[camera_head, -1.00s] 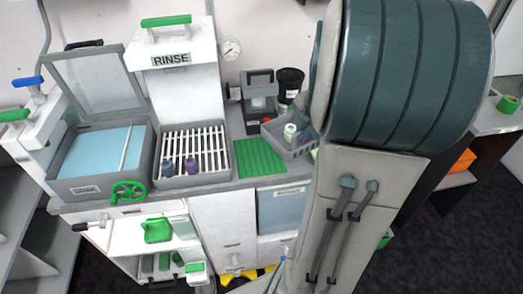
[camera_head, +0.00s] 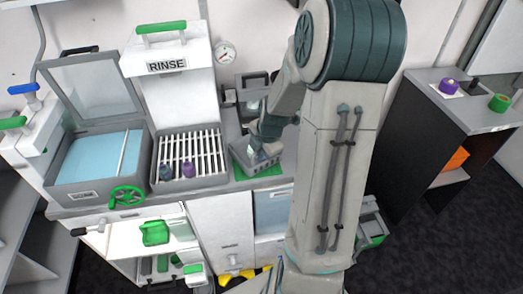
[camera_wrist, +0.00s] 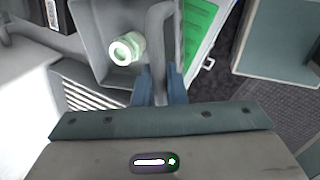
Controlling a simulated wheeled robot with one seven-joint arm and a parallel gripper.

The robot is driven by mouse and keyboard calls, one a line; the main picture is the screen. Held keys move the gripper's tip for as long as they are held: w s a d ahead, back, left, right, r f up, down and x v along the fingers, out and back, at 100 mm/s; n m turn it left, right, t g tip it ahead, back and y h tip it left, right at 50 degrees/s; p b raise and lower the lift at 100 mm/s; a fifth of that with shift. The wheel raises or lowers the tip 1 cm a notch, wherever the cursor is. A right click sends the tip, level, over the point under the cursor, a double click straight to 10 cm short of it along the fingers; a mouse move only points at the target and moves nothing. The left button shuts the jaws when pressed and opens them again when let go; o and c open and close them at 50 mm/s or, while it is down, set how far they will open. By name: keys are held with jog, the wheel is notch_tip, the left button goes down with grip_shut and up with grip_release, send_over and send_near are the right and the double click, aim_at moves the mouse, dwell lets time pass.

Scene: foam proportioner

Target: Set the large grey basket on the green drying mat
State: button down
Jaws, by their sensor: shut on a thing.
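The large grey basket (camera_head: 259,161) is over the green drying mat (camera_head: 267,171) on the counter, right of the slatted rack. A strip of mat shows along its front and right; whether its base touches the mat, I cannot tell. My gripper (camera_head: 259,143) reaches down to the basket from above. In the wrist view, my gripper (camera_wrist: 160,82) is shut on the basket's grey handle bar. The basket (camera_wrist: 90,35) holds a pale green and white cylinder (camera_wrist: 127,47). The green mat (camera_wrist: 200,30) shows beside the basket there.
The slatted rack (camera_head: 202,142) with a dark and a purple bottle is close on the left. A blue-water basin (camera_head: 97,157) lies further left. A grey device (camera_head: 250,85) stands behind the basket. A side table (camera_head: 470,95) with small items is at the right.

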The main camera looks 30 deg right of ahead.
jog(key=c, duration=1.5)
grip_release()
jog(key=v, duration=1.2)
jog(key=shift+s+a+r+m, duration=0.8)
jog(key=shift+s+a+m, duration=1.6)
jog(key=shift+m, duration=0.8)
jog(key=shift+s+a+r+m, duration=0.8)
jog(key=shift+s+a+m, duration=1.65)
jog(key=shift+m, duration=0.75)
jog(key=shift+s+a+r+m, duration=0.8)
jog(key=shift+s+a+m, duration=1.6)
jog(key=shift+m, duration=0.8)
jog(key=shift+s+d, duration=0.1)
jog(key=shift+d, duration=0.05)
